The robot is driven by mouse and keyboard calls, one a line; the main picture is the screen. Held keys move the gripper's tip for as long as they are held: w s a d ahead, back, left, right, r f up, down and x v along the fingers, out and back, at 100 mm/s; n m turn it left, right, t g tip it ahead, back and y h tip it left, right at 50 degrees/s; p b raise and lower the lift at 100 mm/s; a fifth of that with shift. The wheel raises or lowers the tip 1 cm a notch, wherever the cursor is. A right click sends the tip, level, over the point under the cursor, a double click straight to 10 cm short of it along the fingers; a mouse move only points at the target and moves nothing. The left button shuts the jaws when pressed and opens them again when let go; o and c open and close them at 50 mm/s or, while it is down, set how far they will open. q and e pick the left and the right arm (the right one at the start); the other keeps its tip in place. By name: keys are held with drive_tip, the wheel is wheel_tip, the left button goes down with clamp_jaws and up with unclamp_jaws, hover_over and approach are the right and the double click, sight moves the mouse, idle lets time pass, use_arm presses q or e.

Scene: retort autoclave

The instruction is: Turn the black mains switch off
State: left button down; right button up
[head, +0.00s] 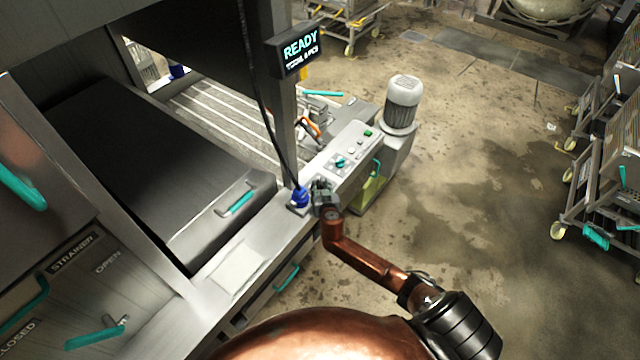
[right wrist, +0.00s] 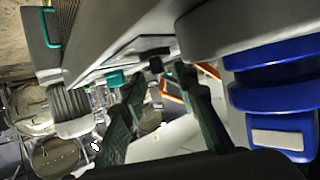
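My right gripper (head: 322,190) is over the near end of the grey control panel, right beside the blue plug (head: 300,197). In the right wrist view, its two dark fingers (right wrist: 163,85) are spread with a gap between them. A small black knob (right wrist: 155,65), which looks like the mains switch, shows just beyond the fingertips and between them; I cannot tell whether it is touched. In the head view the gripper hides that spot. The switch's position cannot be read. My left gripper is not in view.
The blue plug also shows large at the right of the wrist view (right wrist: 275,95), close to one finger. A black cable rises from it. The panel (head: 350,145) carries buttons and teal controls. A motor (head: 403,100) stands behind it.

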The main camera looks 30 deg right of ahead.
sight(320, 183)
drive_tip(key=shift+w+d+f, duration=0.2)
drive_tip(key=shift+w+f, duration=0.1)
drive_tip(key=shift+w, duration=0.2)
drive_tip(key=shift+w+d, duration=0.1)
drive_tip(key=shift+w, duration=0.1)
drive_tip(key=shift+w+d+f, duration=0.15)
drive_tip(key=shift+w, duration=0.05)
drive_tip(key=c, duration=0.6)
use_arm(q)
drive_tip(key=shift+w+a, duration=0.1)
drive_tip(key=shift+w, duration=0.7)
use_arm(e)
clamp_jaws()
